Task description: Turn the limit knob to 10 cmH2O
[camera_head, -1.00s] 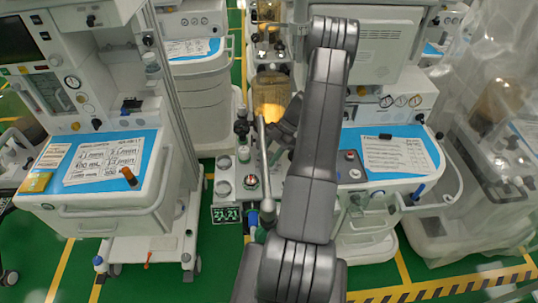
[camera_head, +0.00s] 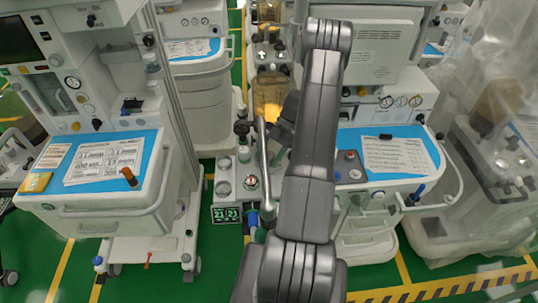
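A small round knob or dial with a red and white face (camera_head: 250,182) sits on the narrow middle unit, left of my arm. Its marks are too small to read, and I cannot tell whether it is the limit knob. My arm rises through the middle of the view. A dark end part of it, seemingly my gripper (camera_head: 281,133), shows partly behind the forearm, above and to the right of this dial and apart from it in the picture. Its fingers cannot be made out, so open or shut is unclear. My arm hides part of the unit behind it.
A green numeric display (camera_head: 227,213) is below the dial. A silver tube (camera_head: 264,165) stands just right of it, below a lit amber canister (camera_head: 268,97). Carts stand left (camera_head: 100,205) and right (camera_head: 375,185). A plastic-draped machine (camera_head: 490,170) is far right. Green floor shows in front.

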